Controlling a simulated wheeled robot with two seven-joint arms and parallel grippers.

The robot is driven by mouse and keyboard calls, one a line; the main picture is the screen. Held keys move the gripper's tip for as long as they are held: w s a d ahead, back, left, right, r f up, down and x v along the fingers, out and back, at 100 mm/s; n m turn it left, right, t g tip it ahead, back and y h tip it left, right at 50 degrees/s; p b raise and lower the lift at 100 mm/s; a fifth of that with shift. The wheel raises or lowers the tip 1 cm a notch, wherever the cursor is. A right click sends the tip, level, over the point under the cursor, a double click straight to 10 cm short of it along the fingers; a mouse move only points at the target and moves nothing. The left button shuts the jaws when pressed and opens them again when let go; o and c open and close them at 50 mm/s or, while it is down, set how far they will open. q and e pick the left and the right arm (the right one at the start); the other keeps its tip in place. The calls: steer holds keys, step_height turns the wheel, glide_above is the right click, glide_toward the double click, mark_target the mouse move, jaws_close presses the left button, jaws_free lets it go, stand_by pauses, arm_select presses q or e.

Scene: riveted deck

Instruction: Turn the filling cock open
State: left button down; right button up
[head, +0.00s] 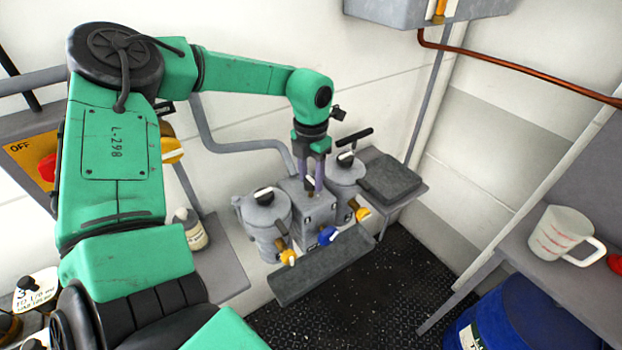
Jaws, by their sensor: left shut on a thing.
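My left gripper (312,178) points down at the top of the grey central block (318,208), between two grey lidded pots, the left pot (266,222) and the right pot (348,180). Its fingers are shut on a small part at the block's top, at the place of the filling cock's handle. The fingers mostly hide this part, so its angle cannot be told. A blue-handled fitting (327,236) sits low on the block's front. Yellow-handled fittings sit low on the left pot (288,257) and right pot (362,214). My right gripper is not in view.
A black T-handle (355,137) rises above the right pot, close to my gripper. A grey tray (325,265) lies in front of the pots. A white jug (560,233) stands on the right shelf, above a blue drum (530,318). A bottle (190,229) stands left.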

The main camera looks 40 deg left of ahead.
arm_select(q)
steer(key=n+b, duration=0.2)
steer(key=b, duration=0.1)
steer(key=n+b, duration=0.2)
steer(key=b, duration=0.1)
steer(key=shift+f+n, duration=0.2)
steer(key=shift+n, duration=0.2)
steer(key=n+b, duration=0.2)
steer(key=shift+r+n, duration=0.1)
steer(key=shift+n, duration=0.2)
steer(key=n+b, duration=0.2)
steer(key=n, duration=0.2)
steer(key=shift+r+n+b, duration=0.1)
steer(key=shift+n+b, duration=0.2)
steer(key=shift+b, duration=0.05)
steer(key=n+b, duration=0.1)
steer(key=n, duration=0.4)
steer(key=shift+w+r+b, duration=0.1)
steer(key=shift+r+b, duration=0.05)
steer(key=shift+b, duration=0.25)
steer(key=shift+n, duration=0.3)
steer(key=shift+c, duration=1.9)
jaws_free()
